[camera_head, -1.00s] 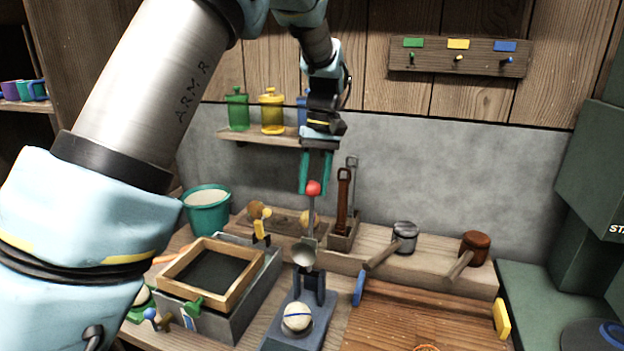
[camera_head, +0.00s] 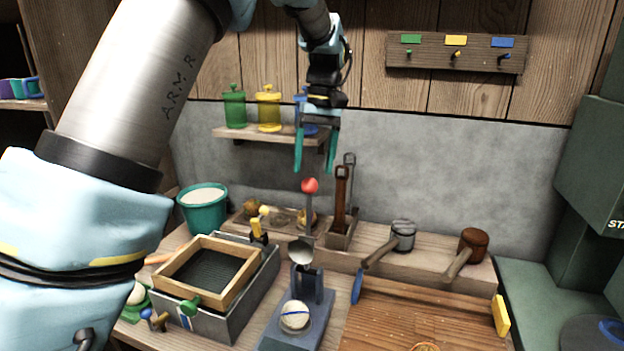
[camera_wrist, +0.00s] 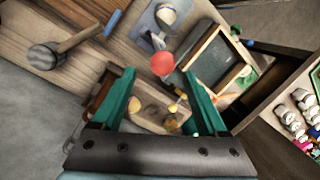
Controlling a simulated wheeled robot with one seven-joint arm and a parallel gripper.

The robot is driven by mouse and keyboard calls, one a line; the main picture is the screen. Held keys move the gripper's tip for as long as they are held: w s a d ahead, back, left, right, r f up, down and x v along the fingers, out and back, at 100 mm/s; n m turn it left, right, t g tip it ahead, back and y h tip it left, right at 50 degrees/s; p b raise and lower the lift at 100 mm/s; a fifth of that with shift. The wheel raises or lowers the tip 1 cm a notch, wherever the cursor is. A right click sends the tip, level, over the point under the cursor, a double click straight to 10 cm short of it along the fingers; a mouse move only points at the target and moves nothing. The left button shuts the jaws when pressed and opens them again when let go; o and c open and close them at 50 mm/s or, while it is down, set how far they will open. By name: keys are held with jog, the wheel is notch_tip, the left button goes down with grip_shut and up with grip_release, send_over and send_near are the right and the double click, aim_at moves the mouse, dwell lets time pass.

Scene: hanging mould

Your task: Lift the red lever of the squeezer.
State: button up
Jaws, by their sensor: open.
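The squeezer (camera_head: 312,283) stands on the bench, with a pale round piece (camera_head: 294,316) on its blue-grey base and a metal cup (camera_head: 301,252) above. Its lever is upright and ends in a red ball (camera_head: 310,186). My gripper (camera_head: 314,170) is open and empty, pointing down above the red ball and apart from it. In the wrist view the red ball (camera_wrist: 162,63) shows beyond my gripper's two teal fingertips (camera_wrist: 157,78), roughly between them in the picture.
A wooden frame on a grey box (camera_head: 262,300) stands left of the squeezer. A holder with upright tools (camera_head: 341,232) is close behind the lever. Mallets (camera_head: 403,235) lie to the right. A shelf with bottles (camera_head: 262,134) is behind my gripper.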

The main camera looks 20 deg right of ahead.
notch_tip(320, 180, up, 7)
jog(key=d, duration=0.1)
jog(key=shift+w+f+b, duration=0.2)
jog(key=shift+w+b, duration=0.1)
jog(key=shift+b, duration=0.05)
jog(key=shift+d, duration=0.1)
jog(key=w+a+f+h, duration=0.15)
jog(key=a+f, duration=0.25)
jog(key=a, duration=0.6)
jog(key=w+a+f, duration=0.2)
jog(key=a+f, duration=0.2)
jog(key=a, duration=0.5)
jog(key=s+a+f+t, duration=0.1)
jog(key=s+a+f, duration=0.3)
jog(key=a, duration=0.4)
jog(key=s+a+f+t, duration=0.1)
jog(key=s+a+f, duration=0.4)
jog(key=s+a, duration=0.2)
jog(key=shift+a+n+h, duration=0.3)
jog(key=shift+a+h, duration=0.05)
jog(key=shift+a, duration=0.65)
jog(key=shift+f, duration=0.1)
